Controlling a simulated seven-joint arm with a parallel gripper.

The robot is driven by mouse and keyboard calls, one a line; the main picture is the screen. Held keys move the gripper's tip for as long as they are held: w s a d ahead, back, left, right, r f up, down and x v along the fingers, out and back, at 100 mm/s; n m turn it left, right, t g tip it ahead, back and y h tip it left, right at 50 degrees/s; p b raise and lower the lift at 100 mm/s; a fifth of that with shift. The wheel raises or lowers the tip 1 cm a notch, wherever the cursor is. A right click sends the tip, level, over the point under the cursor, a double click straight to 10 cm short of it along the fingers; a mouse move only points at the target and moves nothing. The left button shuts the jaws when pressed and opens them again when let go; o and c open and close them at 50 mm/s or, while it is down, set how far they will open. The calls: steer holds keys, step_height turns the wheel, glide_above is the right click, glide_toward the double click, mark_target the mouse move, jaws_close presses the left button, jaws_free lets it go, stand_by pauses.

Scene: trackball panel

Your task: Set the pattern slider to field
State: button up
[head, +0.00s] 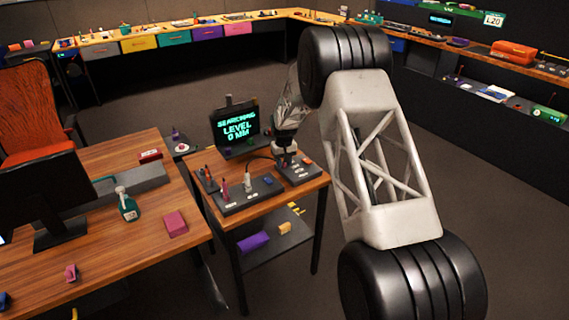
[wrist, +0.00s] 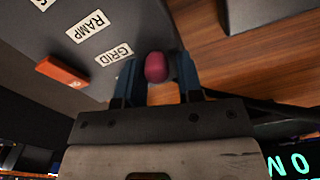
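In the wrist view a dark panel (wrist: 40,30) carries white labels reading RAMP (wrist: 88,26) and GRID (wrist: 113,54), with another cut off at the top edge. No label reading field can be seen. An orange block (wrist: 62,72) sits on the panel near these labels; I cannot tell if it is the pattern slider's handle. My gripper (wrist: 160,82) is open, its blue fingers on either side of a rounded dark pink knob (wrist: 156,67), with a gap at the right finger. In the head view my gripper (head: 286,158) is over the panel (head: 302,178).
A screen (head: 235,124) reading "SEARCHING LEVEL 0 MM" stands behind the panels on the small wooden table (head: 278,202). Another panel (head: 245,195) with upright controls lies to the left.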

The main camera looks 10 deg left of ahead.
steer(key=shift+o, duration=1)
steer(key=shift+r, duration=3.9)
steer(key=shift+d, duration=0.1)
